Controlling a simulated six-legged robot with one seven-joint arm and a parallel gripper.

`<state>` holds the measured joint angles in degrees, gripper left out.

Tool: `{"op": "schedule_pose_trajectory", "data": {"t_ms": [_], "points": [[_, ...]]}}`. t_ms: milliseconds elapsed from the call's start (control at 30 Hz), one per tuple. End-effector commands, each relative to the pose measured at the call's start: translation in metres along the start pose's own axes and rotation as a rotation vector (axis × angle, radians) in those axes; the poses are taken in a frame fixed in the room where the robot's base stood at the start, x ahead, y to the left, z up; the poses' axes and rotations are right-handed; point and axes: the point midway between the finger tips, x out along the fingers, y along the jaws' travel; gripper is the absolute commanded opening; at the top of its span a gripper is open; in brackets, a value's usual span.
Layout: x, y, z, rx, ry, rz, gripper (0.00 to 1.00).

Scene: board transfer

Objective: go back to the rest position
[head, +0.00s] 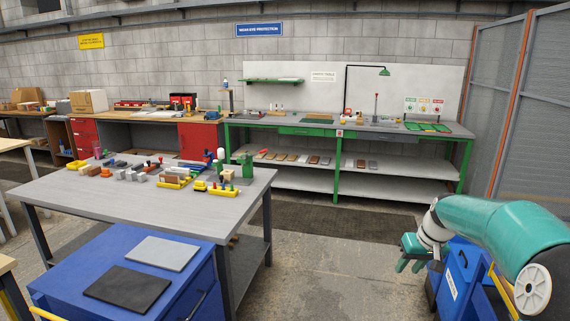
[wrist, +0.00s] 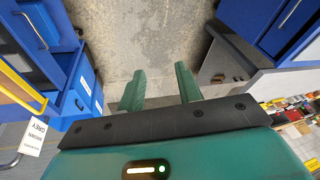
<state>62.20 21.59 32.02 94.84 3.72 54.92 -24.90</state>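My gripper (head: 409,264) is at the right side of the head view, at the end of my teal arm, beside and in front of a blue bin. In the wrist view my gripper (wrist: 160,88) points at the bare concrete floor (wrist: 155,40). Its two green fingers are apart with nothing between them. A grey board (head: 162,253) and a black board (head: 126,289) lie flat and side by side on top of the blue cabinet (head: 75,264) in the head view.
Blue bins (head: 457,270) stand under my arm at the right. A grey table (head: 110,209) with several small parts stands at the left. A green-framed bench (head: 350,133) is at the back wall. A mesh fence (head: 531,110) bounds the right. The middle floor is free.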

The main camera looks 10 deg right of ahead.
Motion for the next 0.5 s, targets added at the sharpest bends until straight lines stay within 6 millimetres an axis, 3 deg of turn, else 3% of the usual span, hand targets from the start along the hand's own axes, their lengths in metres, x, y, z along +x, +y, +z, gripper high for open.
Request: {"op": "schedule_pose_trajectory", "data": {"t_ms": [33,200,500], "points": [[-0.007,-0.028,0.004,-0.032,-0.013,0.029,0.34],[-0.029,-0.1,0.029,-0.09,-0.032,0.112,0.34],[-0.072,-0.197,0.099,-0.157,0.017,0.203,0.34]]}}
